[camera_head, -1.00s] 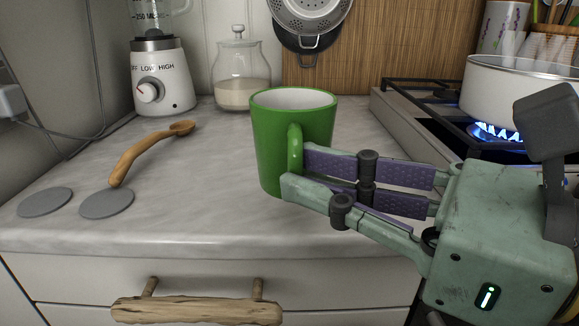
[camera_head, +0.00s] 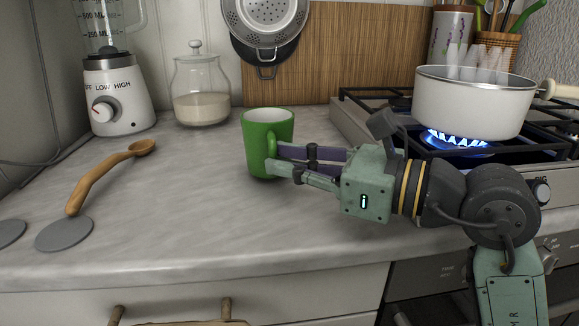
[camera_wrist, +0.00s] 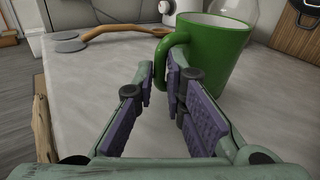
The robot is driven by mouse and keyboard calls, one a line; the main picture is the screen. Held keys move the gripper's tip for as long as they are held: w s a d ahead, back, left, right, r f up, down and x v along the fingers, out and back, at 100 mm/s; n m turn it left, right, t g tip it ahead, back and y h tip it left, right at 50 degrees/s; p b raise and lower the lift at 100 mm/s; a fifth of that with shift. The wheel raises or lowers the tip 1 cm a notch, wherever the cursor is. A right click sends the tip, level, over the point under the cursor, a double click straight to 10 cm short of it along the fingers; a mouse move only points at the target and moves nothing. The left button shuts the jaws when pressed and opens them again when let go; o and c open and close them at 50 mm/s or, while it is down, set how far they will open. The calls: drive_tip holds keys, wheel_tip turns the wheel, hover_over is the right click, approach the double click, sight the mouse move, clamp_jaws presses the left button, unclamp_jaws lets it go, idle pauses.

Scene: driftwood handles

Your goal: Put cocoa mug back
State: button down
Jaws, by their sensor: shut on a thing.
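The green cocoa mug (camera_head: 262,143) is upright at the middle of the counter in the head view, its handle turned toward my gripper. My gripper (camera_head: 272,160) comes in from the right and is shut on the mug's handle. In the wrist view the mug (camera_wrist: 217,55) is at the upper middle, with the handle (camera_wrist: 163,62) by the fingertips (camera_wrist: 163,80). I cannot tell whether the mug's base touches the counter.
A wooden spoon (camera_head: 100,180) and a grey disc (camera_head: 64,233) lie to the left. A blender (camera_head: 115,95) and glass jar (camera_head: 201,90) stand behind. At right, a white pot (camera_head: 472,100) steams over a lit blue flame (camera_head: 455,138).

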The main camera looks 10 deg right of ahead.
drive_tip(key=shift+f, duration=0.35)
drive_tip(key=shift+f+b, duration=0.25)
drive_tip(key=shift+b, duration=0.1)
drive_tip(key=c, duration=1.6)
unclamp_jaws()
drive_tip(key=shift+r, duration=0.1)
drive_tip(key=shift+c, duration=0.2)
drive_tip(key=shift+r+p, duration=0.15)
drive_tip(key=shift+p, duration=0.15)
drive_tip(key=b+v, duration=0.1)
drive_tip(key=v, duration=1.1)
